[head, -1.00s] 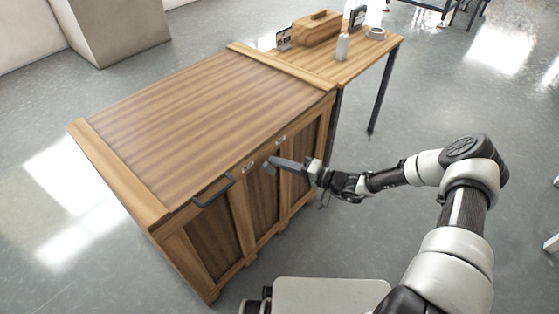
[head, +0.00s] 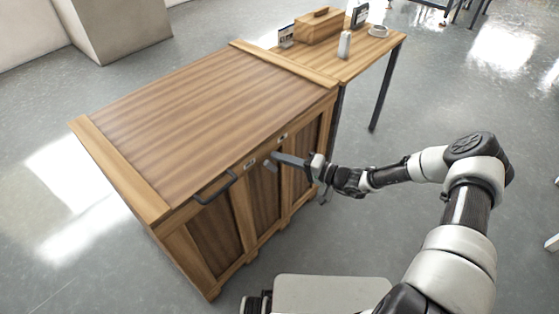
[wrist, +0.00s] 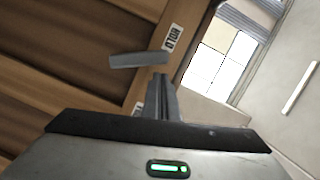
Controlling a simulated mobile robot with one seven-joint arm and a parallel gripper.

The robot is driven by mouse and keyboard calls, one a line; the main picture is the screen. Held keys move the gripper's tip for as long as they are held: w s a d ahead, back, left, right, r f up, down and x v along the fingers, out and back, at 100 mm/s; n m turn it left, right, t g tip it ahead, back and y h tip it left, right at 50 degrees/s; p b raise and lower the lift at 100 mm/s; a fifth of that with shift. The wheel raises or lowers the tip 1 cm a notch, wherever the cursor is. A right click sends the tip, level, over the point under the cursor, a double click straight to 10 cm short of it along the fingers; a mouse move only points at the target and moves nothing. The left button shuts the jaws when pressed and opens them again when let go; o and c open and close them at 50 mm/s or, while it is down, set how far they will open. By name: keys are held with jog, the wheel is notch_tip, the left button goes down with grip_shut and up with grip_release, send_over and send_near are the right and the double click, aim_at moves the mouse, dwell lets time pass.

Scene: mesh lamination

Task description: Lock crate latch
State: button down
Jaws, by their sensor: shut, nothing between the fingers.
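The wooden crate (head: 190,115) stands with its lid down flat, a dark handle (head: 214,188) at the left of its front edge. A small grey latch bar (head: 270,165) is on the front near the top edge, between two small white labels. It also shows in the wrist view (wrist: 138,60), lying roughly level beside a label reading HOLD (wrist: 172,38). My gripper (head: 277,156) is at the latch in the head view. In the wrist view my gripper's fingers (wrist: 161,82) are shut and empty, just below the bar's right end; whether they touch it I cannot tell.
A wooden table (head: 355,62) behind the crate holds a wooden box (head: 318,28), a white bottle (head: 344,45), a roll (head: 378,31) and small signs. The grey floor (head: 455,95) to the right is open.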

jog(key=s+d+r, duration=0.2)
jog(key=d, duration=0.8)
jog(key=shift+s+d+r, duration=0.15)
jog(key=shift+d+r, duration=0.15)
jog(key=shift+d, duration=0.05)
jog(key=s+d+r+n+g+h, duration=0.1)
jog(key=s+d+r+h, duration=0.3)
jog(key=s+r+h, duration=0.8)
jog(key=s+d+r+n+h, duration=0.1)
jog(key=s+d+r+h, duration=0.25)
jog(key=s+r, duration=1.55)
notch_tip(320, 180, up, 18)
jog(key=w+p, duration=0.2)
jog(key=p, duration=1.4)
jog(key=shift+w+a+r, duration=0.2)
jog(key=shift+w+a, duration=0.05)
jog(key=shift+w, duration=0.1)
